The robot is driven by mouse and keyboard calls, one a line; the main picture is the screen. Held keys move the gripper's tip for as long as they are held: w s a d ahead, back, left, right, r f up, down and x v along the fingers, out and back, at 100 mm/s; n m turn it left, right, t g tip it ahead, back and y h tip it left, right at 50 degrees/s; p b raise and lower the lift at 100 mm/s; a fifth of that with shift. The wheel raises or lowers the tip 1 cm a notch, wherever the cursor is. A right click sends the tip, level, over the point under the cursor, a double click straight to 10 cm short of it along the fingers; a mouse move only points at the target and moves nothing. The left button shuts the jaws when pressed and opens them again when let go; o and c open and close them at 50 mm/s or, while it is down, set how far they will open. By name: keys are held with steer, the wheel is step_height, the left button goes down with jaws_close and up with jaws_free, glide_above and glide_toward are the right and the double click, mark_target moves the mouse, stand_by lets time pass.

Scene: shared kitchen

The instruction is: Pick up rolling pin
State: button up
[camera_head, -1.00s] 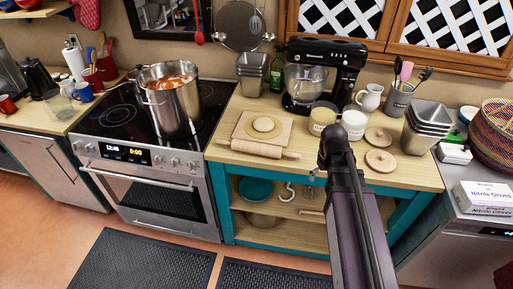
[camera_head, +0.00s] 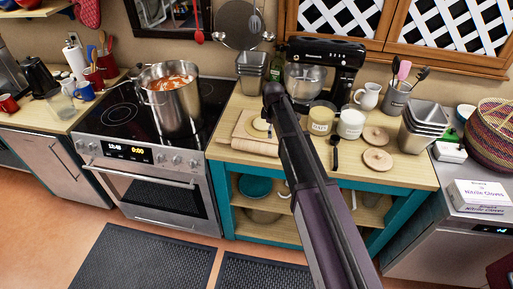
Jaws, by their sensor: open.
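The wooden rolling pin (camera_head: 248,146) lies on the counter along its front edge, in front of the pastry board (camera_head: 239,124). Its right end is hidden behind my arm. My arm reaches up from the bottom of the view and bends above the counter. Most of my gripper (camera_head: 269,131) is hidden behind the arm; a small dark part shows at the arm's left side, over the pastry board's right part. My gripper is open, and nothing is seen held in it. It appears apart from the pin, but its exact height cannot be told.
A stove with a full pot (camera_head: 171,98) stands left of the counter. A black stand mixer (camera_head: 328,72), jars (camera_head: 321,118), a dark spoon-like utensil (camera_head: 335,142), wooden lids (camera_head: 377,159) and metal tins (camera_head: 422,127) occupy the counter. The board's right side is partly covered by my arm.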

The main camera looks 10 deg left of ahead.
mark_target(272, 146)
steer(key=f+b, duration=0.2)
steer(key=f, duration=0.1)
steer(key=f+b, duration=0.2)
steer(key=b, duration=0.1)
steer(key=w+f+b, duration=0.1)
steer(key=f+b, duration=0.2)
steer(key=shift+d+f, duration=0.1)
steer(key=shift+f, duration=0.2)
stand_by(0.4)
steer(key=shift+f+b, duration=0.1)
steer(key=shift+b, duration=0.25)
steer(key=shift+w+d+f+b, duration=0.1)
steer(key=shift+f+b, duration=1.15)
steer(key=shift+b, duration=0.05)
steer(key=shift+w+f+b, duration=0.1)
steer(key=shift+f+b, duration=1.15)
steer(key=c, duration=1.2)
